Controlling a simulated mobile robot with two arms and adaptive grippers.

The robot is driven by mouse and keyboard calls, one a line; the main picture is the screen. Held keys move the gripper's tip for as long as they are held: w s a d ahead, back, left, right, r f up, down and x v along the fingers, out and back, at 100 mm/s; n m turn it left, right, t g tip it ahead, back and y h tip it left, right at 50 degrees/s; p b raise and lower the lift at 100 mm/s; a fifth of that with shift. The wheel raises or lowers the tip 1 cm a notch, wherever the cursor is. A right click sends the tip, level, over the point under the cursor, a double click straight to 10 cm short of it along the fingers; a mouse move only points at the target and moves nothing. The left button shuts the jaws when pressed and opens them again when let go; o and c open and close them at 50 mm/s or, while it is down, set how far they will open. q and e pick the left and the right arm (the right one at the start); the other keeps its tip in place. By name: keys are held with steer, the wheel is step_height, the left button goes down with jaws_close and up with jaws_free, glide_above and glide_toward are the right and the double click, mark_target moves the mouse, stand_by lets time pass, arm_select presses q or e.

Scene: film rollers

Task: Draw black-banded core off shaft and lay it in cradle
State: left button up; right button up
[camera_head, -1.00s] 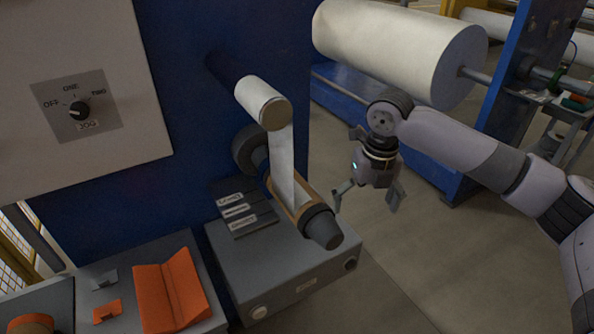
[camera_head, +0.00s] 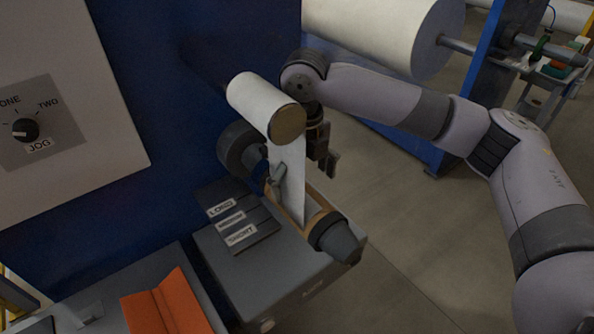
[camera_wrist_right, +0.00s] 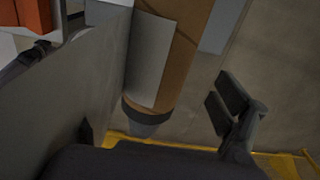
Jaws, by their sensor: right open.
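The brown core (camera_head: 320,202) sits on the shaft, its black band (camera_head: 325,231) near the dark tapered shaft end (camera_head: 343,246). A white web (camera_head: 288,175) hangs onto it from the upper roll. My right gripper (camera_head: 305,174) is open, behind the upper roll, with one finger each side of the web and core. In the right wrist view the core (camera_wrist_right: 185,60) runs between the fingers, apart from the right-hand finger (camera_wrist_right: 230,102); the other is mostly hidden. The orange V-shaped cradle (camera_head: 168,307) lies empty at lower left. My left gripper is out of view.
The white upper roll (camera_head: 262,104) overhangs the core closely. A grey cabinet (camera_head: 285,275) with a label rack (camera_head: 236,220) stands below. A blue machine wall (camera_head: 150,200) with a rotary switch (camera_head: 25,130) is at left. Open floor lies to the right.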

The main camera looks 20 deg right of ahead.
mark_target(304, 193)
step_height(304, 193, down, 6)
steer(key=shift+s+d+r+p, duration=0.1)
steer(key=shift+s+p, duration=0.05)
steer(key=shift+p, duration=0.3)
steer(key=shift+f, duration=0.55)
steer(key=c, duration=1.4)
arm_select(q)
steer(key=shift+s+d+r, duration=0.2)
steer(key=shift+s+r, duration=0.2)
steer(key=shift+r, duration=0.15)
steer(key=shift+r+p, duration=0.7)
steer(key=shift+p, duration=0.05)
arm_select(e)
steer(key=shift+r, duration=0.2)
steer(key=shift+s+d+p, duration=0.15)
steer(key=shift+s+p, duration=0.2)
steer(key=shift+p, duration=0.05)
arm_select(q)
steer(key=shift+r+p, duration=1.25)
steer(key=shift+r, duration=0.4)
arm_select(e)
steer(key=shift+s+d, duration=0.25)
steer(key=shift+s, duration=0.4)
steer(key=shift+s+d, duration=0.2)
steer(key=shift+s, duration=0.5)
steer(key=shift+s+d, duration=0.25)
steer(key=shift+s, duration=0.4)
